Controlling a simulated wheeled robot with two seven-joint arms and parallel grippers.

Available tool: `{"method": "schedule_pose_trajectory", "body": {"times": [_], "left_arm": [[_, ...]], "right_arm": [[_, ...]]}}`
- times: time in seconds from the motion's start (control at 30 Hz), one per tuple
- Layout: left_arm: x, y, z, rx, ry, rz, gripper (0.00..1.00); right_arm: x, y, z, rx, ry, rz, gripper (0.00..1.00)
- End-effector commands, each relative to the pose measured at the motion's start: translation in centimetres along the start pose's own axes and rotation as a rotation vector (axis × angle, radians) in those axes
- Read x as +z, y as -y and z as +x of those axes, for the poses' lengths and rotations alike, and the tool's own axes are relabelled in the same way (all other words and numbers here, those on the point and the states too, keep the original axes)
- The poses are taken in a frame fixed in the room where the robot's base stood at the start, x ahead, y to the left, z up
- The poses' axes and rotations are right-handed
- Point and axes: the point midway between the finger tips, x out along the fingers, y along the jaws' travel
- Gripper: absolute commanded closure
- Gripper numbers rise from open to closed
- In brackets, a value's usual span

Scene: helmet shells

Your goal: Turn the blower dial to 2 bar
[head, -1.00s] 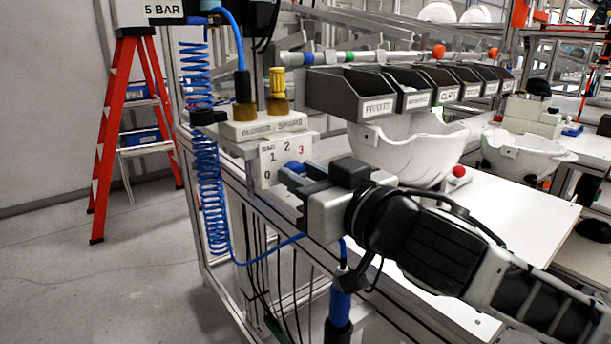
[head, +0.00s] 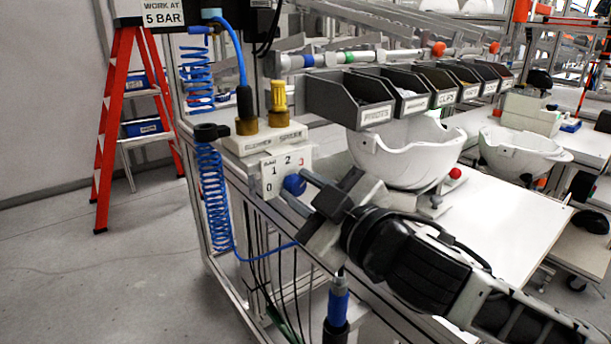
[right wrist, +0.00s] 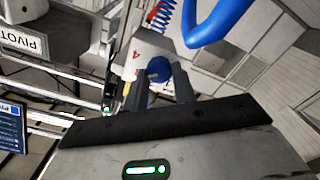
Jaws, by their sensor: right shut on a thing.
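The blower dial is a blue knob (head: 294,185) on a white plate (head: 270,180) marked 0, 1, 2 and 3, on the front of the blower block at the bench's left end. My right gripper (head: 300,187) has its fingers shut on the knob, one on each side, and its body is tilted. In the right wrist view the knob (right wrist: 159,69) sits between the two fingertips (right wrist: 160,82). I cannot see a pointer, so the setting cannot be read. My left gripper is not in view.
The white block (head: 262,140) carries brass fittings and a yellow plug (head: 279,96). A blue coiled hose (head: 212,190) hangs at its left. Grey bins (head: 350,98) and a white helmet shell (head: 408,155) are behind my right arm. A sign (head: 163,14) reads WORK AT 5 BAR.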

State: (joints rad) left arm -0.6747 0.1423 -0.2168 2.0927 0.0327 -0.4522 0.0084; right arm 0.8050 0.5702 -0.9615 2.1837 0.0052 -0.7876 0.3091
Motion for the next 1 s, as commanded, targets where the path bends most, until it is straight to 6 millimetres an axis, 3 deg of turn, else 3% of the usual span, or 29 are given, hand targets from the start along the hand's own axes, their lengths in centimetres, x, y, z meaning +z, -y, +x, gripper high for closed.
{"method": "schedule_pose_trajectory", "body": {"times": [0.6,1.0], "left_arm": [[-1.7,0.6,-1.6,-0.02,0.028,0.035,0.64],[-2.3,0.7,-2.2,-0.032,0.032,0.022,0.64]], "right_arm": [[-0.1,0.0,0.0,-0.001,0.002,-0.583,0.96],[0.0,0.1,0.0,0.0,0.001,-0.856,0.96]]}}
